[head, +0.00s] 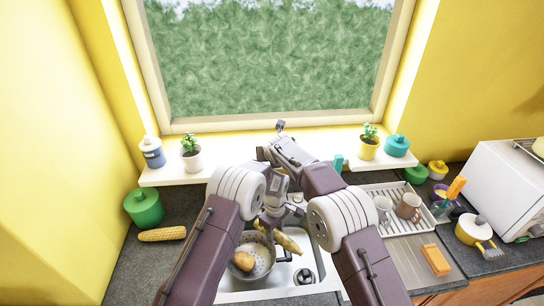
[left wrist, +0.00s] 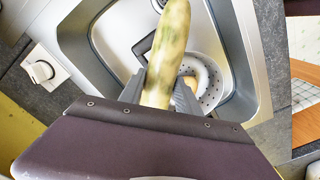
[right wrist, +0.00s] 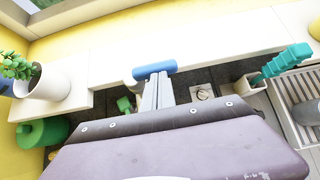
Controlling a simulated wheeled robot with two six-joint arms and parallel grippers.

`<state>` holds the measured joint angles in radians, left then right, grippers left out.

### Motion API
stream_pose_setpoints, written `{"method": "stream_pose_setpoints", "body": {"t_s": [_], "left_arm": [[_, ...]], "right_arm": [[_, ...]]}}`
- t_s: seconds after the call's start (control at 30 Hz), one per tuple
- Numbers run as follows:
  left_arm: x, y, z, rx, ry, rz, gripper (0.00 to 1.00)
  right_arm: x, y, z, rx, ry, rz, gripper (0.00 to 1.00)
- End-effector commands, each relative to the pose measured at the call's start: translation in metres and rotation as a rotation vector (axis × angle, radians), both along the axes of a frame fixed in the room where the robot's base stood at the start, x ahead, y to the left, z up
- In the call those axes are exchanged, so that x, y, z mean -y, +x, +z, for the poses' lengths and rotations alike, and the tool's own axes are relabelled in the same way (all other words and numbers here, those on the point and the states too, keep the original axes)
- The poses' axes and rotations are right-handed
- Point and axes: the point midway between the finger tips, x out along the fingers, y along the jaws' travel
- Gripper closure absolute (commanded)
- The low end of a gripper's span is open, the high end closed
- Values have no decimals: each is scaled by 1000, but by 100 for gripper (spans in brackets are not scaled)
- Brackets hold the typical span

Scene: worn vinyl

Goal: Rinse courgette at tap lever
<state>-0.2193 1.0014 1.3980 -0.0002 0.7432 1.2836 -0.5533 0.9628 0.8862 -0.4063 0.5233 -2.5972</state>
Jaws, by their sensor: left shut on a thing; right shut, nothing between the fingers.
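The courgette (left wrist: 168,50) is pale yellow-green and mottled. My left gripper (left wrist: 160,92) is shut on it and holds it over the sink (left wrist: 105,35); the courgette also shows in the head view (head: 288,242), beside and partly over the colander (head: 262,254). My right gripper (right wrist: 157,92) is shut and empty near the window sill. A blue bar (right wrist: 154,70), seemingly the tap lever, is at its fingertips; I cannot tell whether they touch. In the head view my arms hide most of the tap, and I see no running water.
A brown potato-like item (head: 243,261) lies in the colander. Corn (head: 162,234) and a green jar (head: 144,208) are on the left counter. A rack with mugs (head: 408,207) stands right of the sink. Potted plants (head: 191,153) and jars line the sill (head: 230,158).

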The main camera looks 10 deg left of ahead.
Motion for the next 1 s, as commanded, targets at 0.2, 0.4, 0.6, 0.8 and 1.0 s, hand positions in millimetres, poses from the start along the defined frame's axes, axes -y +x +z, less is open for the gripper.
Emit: {"method": "stream_pose_setpoints", "body": {"t_s": [0.2,0.4,0.6,0.8,1.0], "left_arm": [[0,0,0,1,0,0,100],[0,0,0,1,0,0,100],[0,0,0,1,0,0,100],[0,0,0,1,0,0,100],[0,0,0,1,0,0,100]], "right_arm": [[5,15,-1,0,0,-1,100],[5,17,0,-1,0,0,100],[5,17,0,-1,0,0,100],[0,7,0,-2,-2,1,100],[-2,2,0,-1,0,0,100]]}}
